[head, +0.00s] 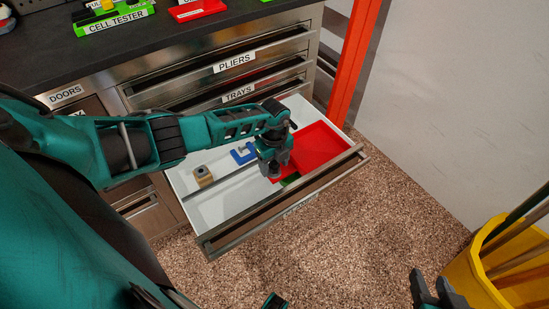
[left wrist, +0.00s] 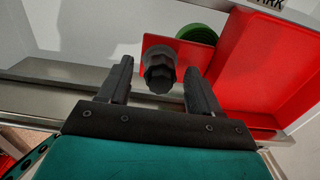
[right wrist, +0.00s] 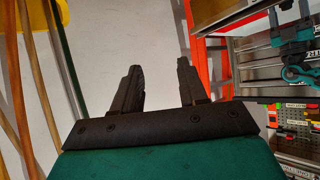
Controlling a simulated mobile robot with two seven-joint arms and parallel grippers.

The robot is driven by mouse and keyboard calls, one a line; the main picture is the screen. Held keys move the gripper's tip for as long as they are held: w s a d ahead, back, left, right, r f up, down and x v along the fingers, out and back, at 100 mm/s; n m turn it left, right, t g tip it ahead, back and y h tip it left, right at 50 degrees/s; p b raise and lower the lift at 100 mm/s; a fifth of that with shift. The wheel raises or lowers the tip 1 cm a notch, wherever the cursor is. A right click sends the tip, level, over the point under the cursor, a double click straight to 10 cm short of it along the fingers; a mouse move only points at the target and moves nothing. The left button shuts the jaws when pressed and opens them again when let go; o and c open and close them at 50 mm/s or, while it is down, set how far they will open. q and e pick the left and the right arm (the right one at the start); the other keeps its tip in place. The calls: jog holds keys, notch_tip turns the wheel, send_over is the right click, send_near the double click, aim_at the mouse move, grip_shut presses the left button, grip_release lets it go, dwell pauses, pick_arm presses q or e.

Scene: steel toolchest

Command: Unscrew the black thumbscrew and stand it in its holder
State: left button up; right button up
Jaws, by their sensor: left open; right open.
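The black thumbscrew (left wrist: 159,75) shows in the left wrist view as a dark ridged knob in front of a small red plate (left wrist: 152,44). My left gripper (left wrist: 157,82) is open, with one finger on each side of the thumbscrew and gaps visible between. In the head view my left gripper (head: 271,174) points down into the open drawer and hides the thumbscrew. A green round piece (left wrist: 198,34) is just beyond the thumbscrew; I cannot tell if it is the holder. My right gripper (right wrist: 155,88) is open and empty, low at the right in the head view (head: 436,290).
The open white drawer (head: 215,213) also holds a red tray (head: 318,147), a blue clamp-shaped piece (head: 243,154) and a tan block (head: 203,176) with a dark ring. A yellow bin (head: 468,276) with poles stands near my right gripper.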

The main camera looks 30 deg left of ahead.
pick_arm(q)
jog(key=shift+r+p, duration=0.55)
jog(key=shift+r, duration=0.05)
notch_tip(320, 180, up, 5)
jog(key=p, duration=0.5)
jog(key=shift+r, duration=0.2)
jog(key=shift+r+p, duration=1.25)
jog(key=shift+p, duration=0.15)
pick_arm(e)
jog(key=shift+h, duration=0.7)
jog(key=shift+s+d+r, duration=0.35)
jog(key=shift+d+r, duration=0.05)
jog(key=shift+d, duration=0.25)
jog(key=shift+s+d+r, duration=0.35)
jog(key=shift+d, duration=0.35)
jog(key=shift+s+d+r, duration=0.35)
jog(key=shift+d+r, duration=0.05)
jog(key=shift+d, duration=0.25)
